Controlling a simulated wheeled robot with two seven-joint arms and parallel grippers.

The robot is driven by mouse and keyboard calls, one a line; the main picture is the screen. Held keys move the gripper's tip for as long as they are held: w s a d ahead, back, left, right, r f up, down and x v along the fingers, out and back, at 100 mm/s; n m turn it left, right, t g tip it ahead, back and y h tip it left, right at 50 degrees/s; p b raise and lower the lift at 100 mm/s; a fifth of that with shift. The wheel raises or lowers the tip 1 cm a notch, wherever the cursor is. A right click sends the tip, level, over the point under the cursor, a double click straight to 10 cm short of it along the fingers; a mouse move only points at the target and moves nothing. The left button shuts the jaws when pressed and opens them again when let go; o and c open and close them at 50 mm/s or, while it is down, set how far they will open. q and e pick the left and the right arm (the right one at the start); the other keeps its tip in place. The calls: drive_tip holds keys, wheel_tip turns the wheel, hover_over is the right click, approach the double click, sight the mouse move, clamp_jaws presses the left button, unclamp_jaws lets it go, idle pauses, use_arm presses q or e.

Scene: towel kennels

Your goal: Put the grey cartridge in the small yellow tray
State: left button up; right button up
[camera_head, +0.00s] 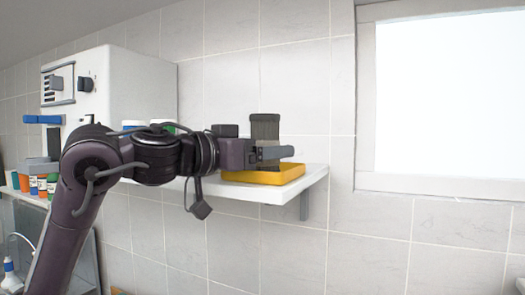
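The grey cartridge (265,127) stands upright over the small yellow tray (265,178), its lower end at the tray's inside. I cannot tell whether it touches the tray floor. The tray sits on the right end of a white wall shelf. My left gripper (272,154) reaches in from the left at the cartridge's lower half, with one light grey finger across the front of it. The other finger is hidden behind, so I cannot see whether the fingers press on it. My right gripper is not in view.
A white machine (110,85) stands on the shelf (312,174) at the left. Several small coloured containers (38,184) are at the far left. Lids of more containers show behind my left arm. A bright window (450,95) is at the right, and the wall beside the tray is clear.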

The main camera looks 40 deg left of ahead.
use_arm(q)
drive_tip(key=shift+s+f, duration=0.1)
drive_tip(key=shift+s, duration=0.05)
drive_tip(key=s+b, duration=0.1)
drive_tip(key=s, duration=0.1)
drive_tip(key=s+b, duration=0.1)
drive_tip(key=s, duration=0.1)
drive_tip(key=s+a+b, duration=0.1)
drive_tip(key=s, duration=0.1)
drive_tip(key=shift+s+b, duration=0.2)
drive_tip(key=shift+b, duration=0.2)
drive_tip(key=shift+s+a, duration=0.1)
drive_tip(key=shift+s, duration=0.45)
